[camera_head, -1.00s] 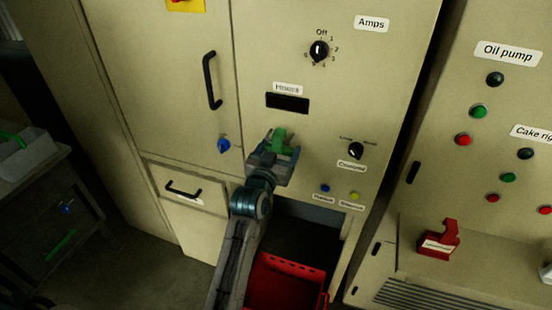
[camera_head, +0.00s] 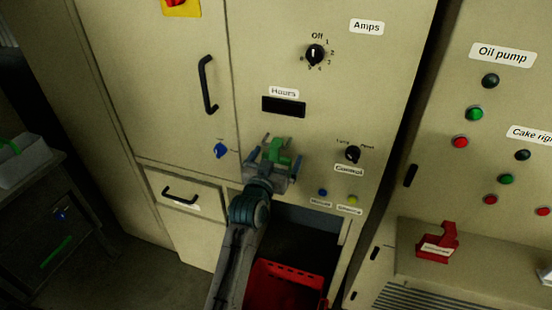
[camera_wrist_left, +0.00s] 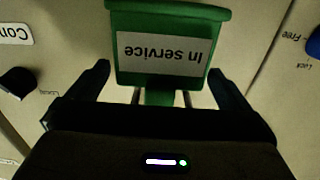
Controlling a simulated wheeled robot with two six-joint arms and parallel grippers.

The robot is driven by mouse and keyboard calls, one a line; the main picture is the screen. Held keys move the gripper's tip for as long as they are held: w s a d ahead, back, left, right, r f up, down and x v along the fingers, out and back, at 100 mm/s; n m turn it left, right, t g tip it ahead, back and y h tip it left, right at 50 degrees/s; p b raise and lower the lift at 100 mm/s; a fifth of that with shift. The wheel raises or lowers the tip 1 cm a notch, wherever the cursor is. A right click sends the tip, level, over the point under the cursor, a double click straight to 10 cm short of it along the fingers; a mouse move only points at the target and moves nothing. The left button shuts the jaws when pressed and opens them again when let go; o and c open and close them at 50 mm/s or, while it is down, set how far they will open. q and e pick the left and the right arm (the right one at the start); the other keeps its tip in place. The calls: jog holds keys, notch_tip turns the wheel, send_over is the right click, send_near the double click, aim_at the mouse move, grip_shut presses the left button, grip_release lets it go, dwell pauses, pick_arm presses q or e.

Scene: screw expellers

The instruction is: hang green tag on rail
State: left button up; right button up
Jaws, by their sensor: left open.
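The green tag (camera_head: 279,150) is in front of the cabinet panel, below the hours display. In the left wrist view the tag (camera_wrist_left: 163,45) shows a white label reading "In service", upside down. My left gripper (camera_head: 275,160) is open around it. In the wrist view its dark fingers (camera_wrist_left: 160,85) stand on either side of the tag, with gaps to both. Two thin pale rods (camera_wrist_left: 187,98) show beside the tag's narrow green part; I cannot tell whether they are the rail or whether the tag rests on it. My right gripper is not in view.
A blue knob (camera_head: 221,151) is left of the gripper and a black control knob (camera_head: 353,153) right. A red bin (camera_head: 284,286) stands in the opening below. A red tag (camera_head: 437,243) sits on the right-hand ledge. A grey cart (camera_head: 70,200) stands far left.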

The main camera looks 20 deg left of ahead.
pick_arm(q)
jog(key=shift+s, duration=0.1)
jog(key=shift+s+f, duration=0.15)
jog(key=shift+s, duration=0.2)
jog(key=s+b, duration=0.3)
jog(key=s, duration=0.6)
notch_tip(320, 180, down, 22)
jog(key=g, duration=0.4)
jog(key=s+a+f+g, duration=0.15)
jog(key=s+f, duration=0.35)
jog(key=f, duration=0.7)
jog(key=s+f+g, duration=0.3)
jog(key=s+f, duration=0.1)
jog(key=f, duration=0.8)
jog(key=s+a+f+g, duration=0.2)
jog(key=s+a+f, duration=0.1)
jog(key=s+f, duration=0.6)
jog(key=s+a+f+g, duration=0.2)
jog(key=s+f+g, duration=0.1)
jog(key=s+f, duration=0.6)
jog(key=s+a+f+g, duration=0.1)
jog(key=s+a+f, duration=0.2)
jog(key=s, duration=0.7)
jog(key=s+a+f+g+y, duration=0.1)
jog(key=s+a+f+g, duration=0.1)
jog(key=s, duration=0.9)
jog(key=shift+a+f, duration=0.45)
jog(key=shift+a, duration=0.05)
